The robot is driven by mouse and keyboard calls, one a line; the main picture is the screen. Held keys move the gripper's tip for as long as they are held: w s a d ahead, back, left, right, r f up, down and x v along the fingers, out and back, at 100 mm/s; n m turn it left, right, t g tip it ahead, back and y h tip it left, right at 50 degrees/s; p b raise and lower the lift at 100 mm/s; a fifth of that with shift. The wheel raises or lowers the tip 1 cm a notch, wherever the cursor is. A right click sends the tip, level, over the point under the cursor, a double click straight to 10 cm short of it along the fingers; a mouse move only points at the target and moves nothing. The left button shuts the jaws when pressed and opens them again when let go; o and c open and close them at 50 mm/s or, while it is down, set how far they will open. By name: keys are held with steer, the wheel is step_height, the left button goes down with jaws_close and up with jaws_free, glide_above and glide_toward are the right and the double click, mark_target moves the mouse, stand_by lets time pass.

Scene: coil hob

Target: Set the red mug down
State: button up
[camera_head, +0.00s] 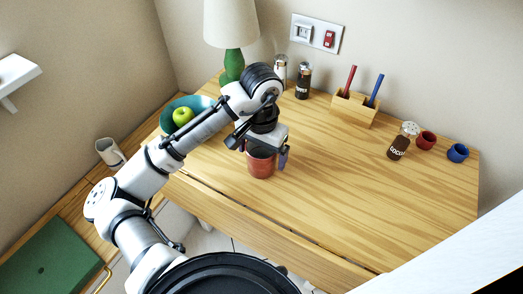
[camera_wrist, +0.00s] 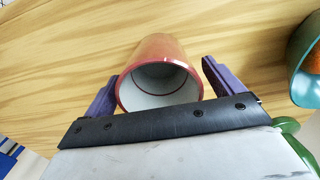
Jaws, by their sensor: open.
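The red mug (camera_head: 261,163) stands on the wooden table (camera_head: 340,180), near its front edge, below my gripper (camera_head: 265,152). In the wrist view the mug (camera_wrist: 160,75) lies between the two purple fingers of my gripper (camera_wrist: 160,85). It looks empty, with a pale inside. The fingers are open, with a gap on each side of the mug. In the head view the top of the mug is partly hidden by my gripper.
A teal bowl with a green apple (camera_head: 183,116) is left of my arm. A lamp (camera_head: 231,35), dark-filled jars (camera_head: 303,82) and a wooden pen holder (camera_head: 353,108) stand at the back. A shaker (camera_head: 402,142) and small red (camera_head: 426,140) and blue cups (camera_head: 457,153) are right. The middle right is clear.

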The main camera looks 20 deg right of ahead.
step_height(320, 180, up, 12)
steer(key=p, duration=0.1)
steer(key=shift+r, duration=0.2)
stand_by(0.3)
